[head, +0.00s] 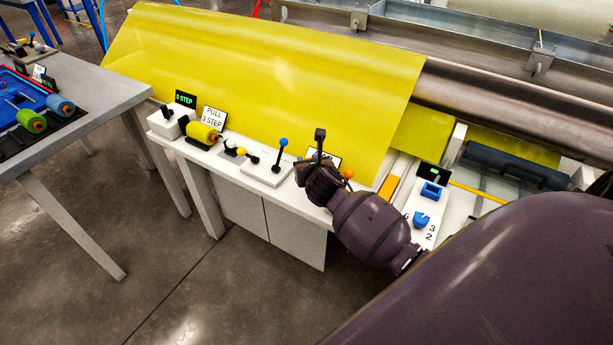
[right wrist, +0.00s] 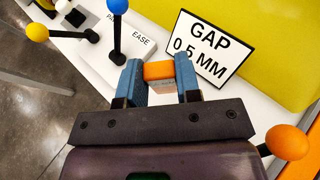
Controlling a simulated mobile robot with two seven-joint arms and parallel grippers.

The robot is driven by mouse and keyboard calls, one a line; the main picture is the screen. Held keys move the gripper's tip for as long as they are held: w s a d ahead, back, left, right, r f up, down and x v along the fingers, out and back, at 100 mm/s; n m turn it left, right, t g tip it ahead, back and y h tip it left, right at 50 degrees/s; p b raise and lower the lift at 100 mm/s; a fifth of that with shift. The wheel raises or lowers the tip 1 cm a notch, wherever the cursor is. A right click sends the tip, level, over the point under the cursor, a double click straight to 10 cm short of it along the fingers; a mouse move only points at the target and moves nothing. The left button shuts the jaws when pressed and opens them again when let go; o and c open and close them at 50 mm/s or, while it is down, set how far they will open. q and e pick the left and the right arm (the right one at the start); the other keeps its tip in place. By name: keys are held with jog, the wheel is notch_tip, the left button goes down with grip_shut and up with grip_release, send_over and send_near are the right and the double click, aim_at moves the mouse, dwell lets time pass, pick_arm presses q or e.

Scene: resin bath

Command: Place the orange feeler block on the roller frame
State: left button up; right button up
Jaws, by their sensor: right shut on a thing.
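The orange feeler block (right wrist: 159,71) is a small block with a grey lower part. In the right wrist view it sits between the blue fingers of my right gripper (right wrist: 158,66), which is shut on it. In the head view my right arm reaches in from the right, its gripper (head: 318,172) over the front ledge; fingers and block are hidden there. The roller frame shows at the right of the head view, with a long grey roller (head: 500,108) and a pale upright (head: 455,143). My left gripper is not in view.
A "GAP 0.5 MM" sign (right wrist: 208,47) stands just beyond the block. A blue-knobbed lever (head: 283,150) and an orange ball knob (right wrist: 287,142) are close by. A yellow sheet (head: 260,80) slopes behind. A dial panel (head: 408,232) lies to the right.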

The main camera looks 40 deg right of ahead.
notch_tip(320, 180, down, 4)
jog(key=shift+f+b, duration=0.2)
jog(key=shift+b, duration=0.5)
jog(key=shift+f, duration=0.1)
jog(key=o, duration=0.8)
jog(key=shift+o, duration=0.6)
